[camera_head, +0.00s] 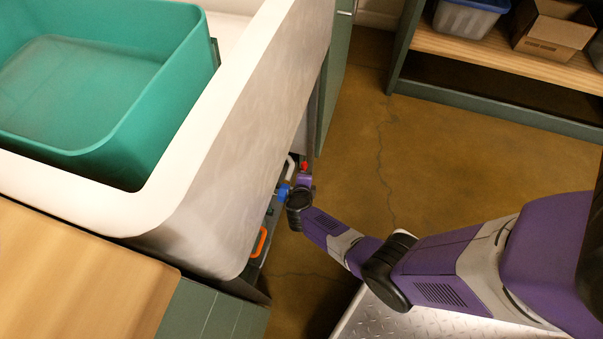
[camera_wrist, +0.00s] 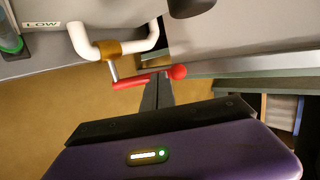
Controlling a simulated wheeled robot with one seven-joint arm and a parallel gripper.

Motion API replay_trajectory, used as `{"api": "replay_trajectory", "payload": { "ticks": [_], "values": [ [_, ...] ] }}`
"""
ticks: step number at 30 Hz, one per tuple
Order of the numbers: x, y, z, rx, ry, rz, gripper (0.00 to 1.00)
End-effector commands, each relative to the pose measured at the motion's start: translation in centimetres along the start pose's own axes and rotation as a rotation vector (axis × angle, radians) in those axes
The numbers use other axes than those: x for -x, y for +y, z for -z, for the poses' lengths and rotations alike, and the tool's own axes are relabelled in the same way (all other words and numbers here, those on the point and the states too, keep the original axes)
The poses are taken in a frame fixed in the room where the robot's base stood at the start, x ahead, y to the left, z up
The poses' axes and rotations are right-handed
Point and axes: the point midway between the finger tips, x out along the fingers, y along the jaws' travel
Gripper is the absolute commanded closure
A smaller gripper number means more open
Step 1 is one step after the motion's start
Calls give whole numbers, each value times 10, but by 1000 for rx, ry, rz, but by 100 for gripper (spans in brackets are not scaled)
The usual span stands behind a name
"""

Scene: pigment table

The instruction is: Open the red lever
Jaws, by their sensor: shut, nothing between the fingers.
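The red lever (camera_wrist: 132,82) shows in the wrist view as a red bar with a round red knob (camera_wrist: 179,72) at its right end. It sits beside a brass fitting on a white pipe (camera_wrist: 85,42). My gripper (camera_wrist: 160,78) is shut and empty. Its dark fingertips overlap the bar just left of the knob; whether they touch it I cannot tell. In the head view a small red part of the lever (camera_head: 304,166) shows under the sink, just beyond my gripper (camera_head: 303,181). My wrist hides the rest there.
A white sink (camera_head: 235,110) holding a teal tub (camera_head: 150,125) stands above the lever. Blue and orange handles (camera_head: 259,242) sit lower left of my gripper. A "LOW" label (camera_wrist: 41,24) is near the pipe. Open floor (camera_head: 440,165) lies right, before a shelf (camera_head: 480,62).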

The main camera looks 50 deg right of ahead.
Motion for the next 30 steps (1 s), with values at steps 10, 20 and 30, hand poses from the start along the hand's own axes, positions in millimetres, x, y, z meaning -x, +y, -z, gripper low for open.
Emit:
{"api": "replay_trajectory", "payload": {
  "ticks": [10, 20, 30],
  "values": [
    [-14, -6, 2, -17, 1, -90, 100],
    [-25, -7, 5, -16, 1, -88, 100],
    [-27, -8, 6, -16, 0, -87, 100]
  ]
}}
